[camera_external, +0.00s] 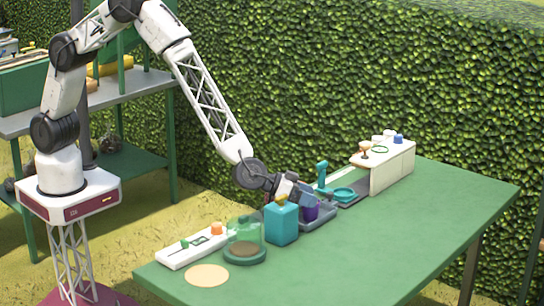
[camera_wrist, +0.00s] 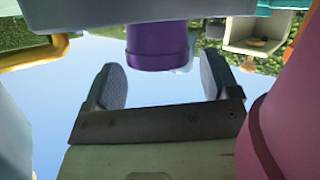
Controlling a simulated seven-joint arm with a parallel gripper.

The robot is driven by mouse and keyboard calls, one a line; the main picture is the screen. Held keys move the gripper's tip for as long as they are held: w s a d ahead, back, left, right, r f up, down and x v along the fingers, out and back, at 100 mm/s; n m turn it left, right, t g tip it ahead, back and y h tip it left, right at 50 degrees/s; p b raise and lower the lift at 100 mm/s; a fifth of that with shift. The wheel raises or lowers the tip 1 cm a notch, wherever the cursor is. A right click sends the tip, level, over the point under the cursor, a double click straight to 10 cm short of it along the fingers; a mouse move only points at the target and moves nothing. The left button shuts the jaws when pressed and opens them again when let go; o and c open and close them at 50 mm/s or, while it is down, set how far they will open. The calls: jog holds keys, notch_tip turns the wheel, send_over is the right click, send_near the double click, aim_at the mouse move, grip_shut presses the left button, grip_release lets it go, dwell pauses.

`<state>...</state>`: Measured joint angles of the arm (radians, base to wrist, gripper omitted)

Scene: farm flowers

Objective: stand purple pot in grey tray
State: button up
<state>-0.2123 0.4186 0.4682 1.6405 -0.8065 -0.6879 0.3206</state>
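The purple pot (camera_external: 311,212) is at the near left part of the grey tray (camera_external: 325,218) on the green table, partly covered by my gripper. I cannot tell whether its base rests on the tray floor. My gripper (camera_external: 304,196) is low, right beside the pot. In the wrist view my gripper (camera_wrist: 162,82) has its two dark fingers spread wide apart. The purple pot (camera_wrist: 157,45) shows upper middle, between the lines of the fingers, with visible gaps on both sides.
A glass dome on a green base (camera_external: 244,252) and a white board (camera_external: 192,247) are to the left. A teal stand (camera_external: 343,194) and a white box (camera_external: 391,167) are behind right. The table's right side is clear.

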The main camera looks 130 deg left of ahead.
jog(key=shift+f, duration=0.1)
jog(key=shift+r, duration=0.55)
jog(key=v, duration=1.2)
jog(key=shift+r, duration=0.2)
dwell(0.5)
